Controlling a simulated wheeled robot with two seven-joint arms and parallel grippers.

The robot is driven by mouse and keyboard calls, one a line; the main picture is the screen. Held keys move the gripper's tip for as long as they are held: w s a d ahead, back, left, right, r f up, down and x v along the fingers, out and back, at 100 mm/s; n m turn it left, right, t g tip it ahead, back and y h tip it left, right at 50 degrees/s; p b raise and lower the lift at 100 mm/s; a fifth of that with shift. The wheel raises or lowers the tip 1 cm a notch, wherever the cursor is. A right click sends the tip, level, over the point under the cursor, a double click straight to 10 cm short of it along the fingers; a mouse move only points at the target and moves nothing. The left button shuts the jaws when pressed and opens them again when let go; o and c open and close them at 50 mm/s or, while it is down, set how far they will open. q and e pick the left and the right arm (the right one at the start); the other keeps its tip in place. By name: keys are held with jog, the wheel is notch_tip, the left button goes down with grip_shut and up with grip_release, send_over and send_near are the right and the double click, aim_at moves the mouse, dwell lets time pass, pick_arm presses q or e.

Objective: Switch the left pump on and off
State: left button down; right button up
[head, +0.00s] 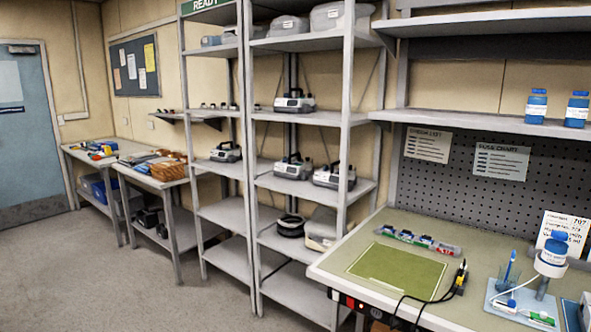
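Several grey-and-white portable devices with dark handles, which look like pumps, stand on the metal shelving. One sits on the left rack (226,152). On the right rack, one device (295,103) stands on an upper shelf, and two more (293,167) (334,177) stand side by side on the shelf below. I cannot tell which one is the left pump. Their switches and displays are too small to make out. Neither of my grippers is in view.
A workbench (325,264) with a green mat (397,271) fills the right foreground, with tools and black cables at the mat's right edge. A blue-capped bottle (553,254) stands on its right side. Side tables (110,160) line the left wall. The floor (95,270) at left is clear.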

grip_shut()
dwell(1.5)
